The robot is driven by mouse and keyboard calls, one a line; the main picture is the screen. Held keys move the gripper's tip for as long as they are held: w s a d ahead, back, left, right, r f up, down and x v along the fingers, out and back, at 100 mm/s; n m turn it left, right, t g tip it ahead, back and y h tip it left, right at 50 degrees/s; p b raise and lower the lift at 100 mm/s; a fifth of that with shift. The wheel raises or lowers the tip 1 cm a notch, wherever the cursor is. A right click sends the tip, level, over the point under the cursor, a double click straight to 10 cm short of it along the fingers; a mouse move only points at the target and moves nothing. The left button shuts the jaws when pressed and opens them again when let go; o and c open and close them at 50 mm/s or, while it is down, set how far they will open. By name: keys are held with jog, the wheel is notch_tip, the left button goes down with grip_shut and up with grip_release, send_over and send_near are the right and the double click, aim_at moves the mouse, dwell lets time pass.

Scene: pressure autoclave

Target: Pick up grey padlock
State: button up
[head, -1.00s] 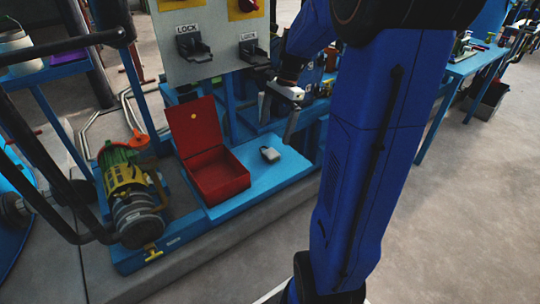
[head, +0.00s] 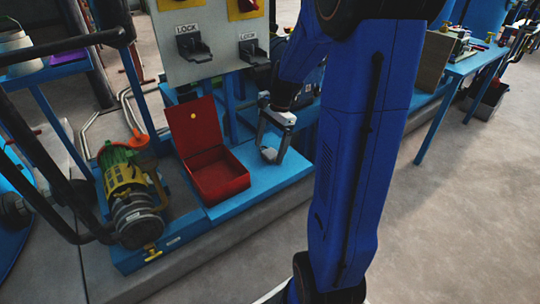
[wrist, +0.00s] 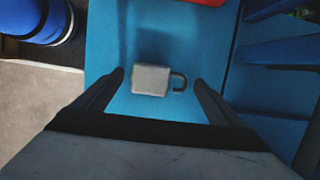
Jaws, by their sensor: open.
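The grey padlock (wrist: 151,80) lies flat on the blue bench top in the wrist view, its dark shackle pointing right. My gripper (wrist: 160,80) is open, with one finger on each side of the padlock and a gap to each. I cannot tell how far the fingertips are above the bench. In the head view my gripper (head: 272,153) is over the blue bench, right of the red box, and it hides most of the padlock there.
An open red box (head: 222,176) with its lid raised stands on the blue bench (head: 235,206), just left of my gripper. A grey panel (head: 213,45) with lock brackets rises behind. A motor pump (head: 135,205) sits at the left. Bare bench lies around the padlock.

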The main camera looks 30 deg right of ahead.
jog(key=c, duration=1.2)
